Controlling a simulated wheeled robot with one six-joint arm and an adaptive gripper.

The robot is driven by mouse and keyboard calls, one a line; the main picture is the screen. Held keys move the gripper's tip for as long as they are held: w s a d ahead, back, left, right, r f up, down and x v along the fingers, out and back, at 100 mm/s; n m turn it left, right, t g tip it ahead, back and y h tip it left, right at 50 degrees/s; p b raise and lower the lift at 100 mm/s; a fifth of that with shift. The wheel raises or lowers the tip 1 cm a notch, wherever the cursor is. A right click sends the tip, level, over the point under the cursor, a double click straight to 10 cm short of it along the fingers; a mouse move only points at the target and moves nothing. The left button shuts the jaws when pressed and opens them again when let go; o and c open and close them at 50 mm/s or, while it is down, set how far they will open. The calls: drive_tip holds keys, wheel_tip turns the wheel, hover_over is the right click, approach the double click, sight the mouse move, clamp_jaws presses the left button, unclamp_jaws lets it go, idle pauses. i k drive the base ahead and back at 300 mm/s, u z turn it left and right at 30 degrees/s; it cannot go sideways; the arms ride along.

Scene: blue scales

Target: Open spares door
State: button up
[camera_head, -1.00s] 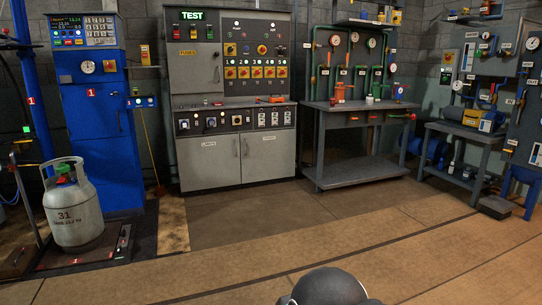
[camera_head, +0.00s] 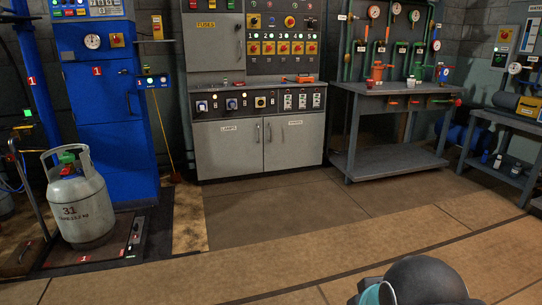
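The grey test cabinet (camera_head: 215,55) stands against the back wall. Its lower part has two shut grey doors side by side. The right door (camera_head: 294,148) carries a small label (camera_head: 295,123) that seems to read SPARES, though it is blurred. Its thin vertical handle (camera_head: 268,133) is at its left edge. The left door (camera_head: 228,152) is labelled LAMPS, with its handle (camera_head: 258,134) at its right edge. A dark rounded part of my arm (camera_head: 425,280) shows at the bottom right, well short of the cabinet. My gripper is not in view.
A grey workbench (camera_head: 395,163) with gauges and valves stands right of the cabinet. A blue cabinet (camera_head: 100,130) stands left, with gas cylinder 31 (camera_head: 80,212) on a low platform before it. The brown floor (camera_head: 280,215) before the doors is clear.

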sight(292, 141)
drive_tip(key=z, duration=0.45)
drive_tip(key=i, duration=2.05)
drive_tip(key=u, duration=0.35)
drive_tip(key=i, duration=1.75)
drive_tip(key=u, duration=0.55)
